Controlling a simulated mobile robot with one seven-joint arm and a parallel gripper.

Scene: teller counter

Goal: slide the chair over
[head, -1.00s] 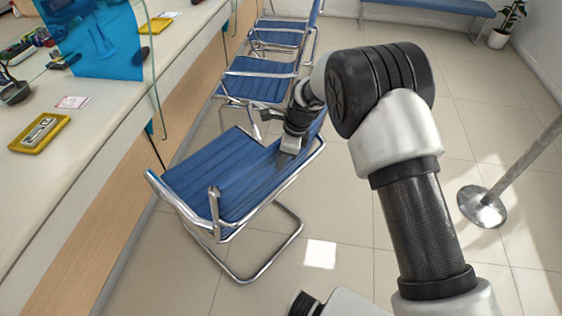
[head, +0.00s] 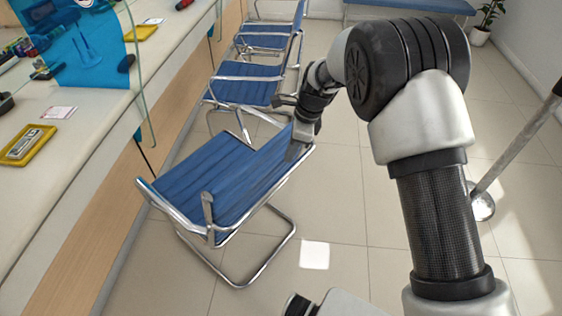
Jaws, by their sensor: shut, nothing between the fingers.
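The nearest blue chair (head: 205,180) has a chrome tube frame and stands angled beside the teller counter. Its backrest is on the right side, toward my arm. My gripper (head: 294,152) is shut and empty, pointing down at the top of the backrest. The fingers overlap the backrest in the picture and look to be touching or very close to it; I cannot tell which. My wrist hides a small part of the chair's far corner.
More blue chairs (head: 245,86) stand in a row behind, close to the nearest chair. The teller counter (head: 75,180) runs along the left. A metal post (head: 515,145) stands at the right. A white floor square (head: 314,255) lies in front, with open tile around.

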